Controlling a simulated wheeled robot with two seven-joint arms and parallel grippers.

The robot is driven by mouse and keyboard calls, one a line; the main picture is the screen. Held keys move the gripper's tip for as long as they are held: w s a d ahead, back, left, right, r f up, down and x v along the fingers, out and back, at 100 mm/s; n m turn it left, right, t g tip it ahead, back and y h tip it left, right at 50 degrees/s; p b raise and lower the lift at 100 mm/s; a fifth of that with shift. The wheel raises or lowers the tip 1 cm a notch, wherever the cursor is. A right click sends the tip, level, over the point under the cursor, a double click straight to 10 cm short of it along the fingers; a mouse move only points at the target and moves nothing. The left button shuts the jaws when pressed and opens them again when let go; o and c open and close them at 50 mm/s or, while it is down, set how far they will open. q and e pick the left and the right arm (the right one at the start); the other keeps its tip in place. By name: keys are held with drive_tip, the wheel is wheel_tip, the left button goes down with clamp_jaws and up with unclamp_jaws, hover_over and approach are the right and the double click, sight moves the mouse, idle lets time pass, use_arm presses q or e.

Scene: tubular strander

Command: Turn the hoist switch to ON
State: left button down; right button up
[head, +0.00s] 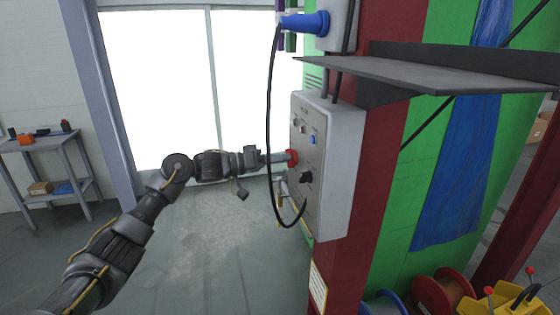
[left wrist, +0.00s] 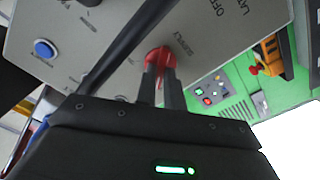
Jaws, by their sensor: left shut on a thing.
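A grey control box (head: 341,165) is fixed to a red column. A red switch handle (head: 292,156) sticks out of its face. My left gripper (head: 285,158) reaches in from the left and is shut on this handle. In the left wrist view the red handle (left wrist: 160,58) sits between the two fingertips (left wrist: 160,78), close to the panel. Lettering near it seems to read "SUPPLY" and "OFF". A black knob (head: 306,177) sits lower on the same panel. I cannot read which switch is the hoist one. My right gripper is not in view.
A blue button (head: 313,140) is above the black knob. A black cable (head: 269,120) hangs from a blue plug (head: 305,22) and loops close to my left gripper. A grey shelf (head: 440,72) juts out above the box. The floor (head: 200,250) below is clear.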

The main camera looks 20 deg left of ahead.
use_arm(q)
drive_tip(key=shift+s+f+m+b, duration=0.1)
drive_tip(key=shift+m+b, duration=2)
drive_tip(key=shift+m, duration=1.85)
drive_tip(key=shift+s+m+b, duration=0.1)
drive_tip(key=shift+m+b, duration=1.95)
drive_tip(key=shift+m, duration=2.2)
drive_tip(key=c, duration=1.5)
unclamp_jaws()
drive_tip(key=shift+w, duration=0.1)
